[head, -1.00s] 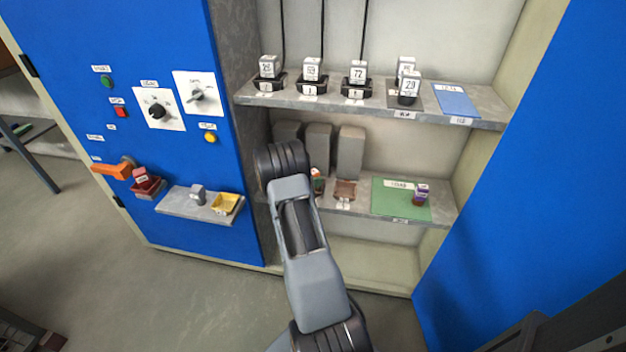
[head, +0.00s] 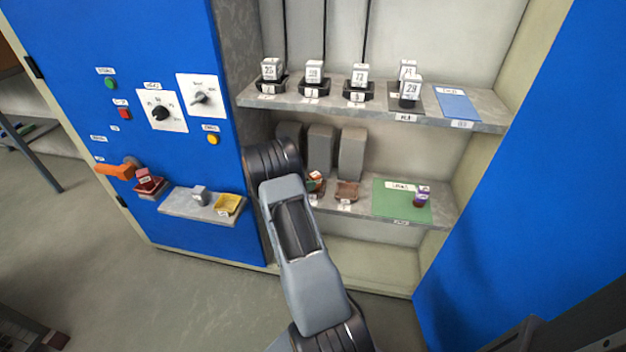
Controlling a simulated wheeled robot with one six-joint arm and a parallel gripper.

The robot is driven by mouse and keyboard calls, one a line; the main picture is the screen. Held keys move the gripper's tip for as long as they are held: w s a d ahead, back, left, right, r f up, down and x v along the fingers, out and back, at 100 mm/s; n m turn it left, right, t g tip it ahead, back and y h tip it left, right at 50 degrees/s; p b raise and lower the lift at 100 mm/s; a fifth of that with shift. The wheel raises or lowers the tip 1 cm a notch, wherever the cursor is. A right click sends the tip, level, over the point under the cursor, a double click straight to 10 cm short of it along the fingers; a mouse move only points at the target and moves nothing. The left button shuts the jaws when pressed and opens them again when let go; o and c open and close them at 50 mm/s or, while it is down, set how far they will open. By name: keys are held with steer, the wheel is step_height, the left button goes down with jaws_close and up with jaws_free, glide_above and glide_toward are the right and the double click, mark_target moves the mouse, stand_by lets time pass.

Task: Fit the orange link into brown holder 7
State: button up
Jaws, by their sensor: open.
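A small orange-red piece with a white face (head: 315,177) stands at the left of the lower shelf, in or on a dark brownish holder (head: 315,188). It looks like the orange link, but how well it is seated cannot be told. A brown holder (head: 347,191) to its right looks empty. The labels are too small for me to read which is holder 7. My arm reaches up in front of the shelf's left end. My gripper is hidden behind my arm's dark wrist joint.
Grey blocks (head: 351,154) stand behind the holders. A green mat (head: 388,208) with a purple-topped piece (head: 422,195) lies to the right. The upper shelf (head: 385,113) carries several labelled cubes. A side ledge (head: 175,205) with a yellow tray (head: 228,204) is at the left.

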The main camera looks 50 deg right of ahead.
steer(key=s+a+r+m+t+y, duration=0.1)
steer(key=s+a+r+m+y, duration=0.25)
steer(key=a+r, duration=0.45)
steer(key=s+a+r+m+t+y, duration=0.1)
steer(key=s+a+r+m+y, duration=0.3)
steer(key=a, duration=0.8)
steer(key=s+a+r+m+t+y, duration=0.2)
steer(key=s+a+m, duration=0.2)
steer(key=a, duration=0.3)
steer(key=s+a+r+m+t+y, duration=0.2)
steer(key=s+a+m+y, duration=0.1)
steer(key=s+a, duration=0.3)
steer(key=shift+a+m+y+p, duration=0.35)
steer(key=shift+a+m, duration=0.1)
steer(key=shift+a, duration=0.7)
steer(key=shift+r, duration=0.1)
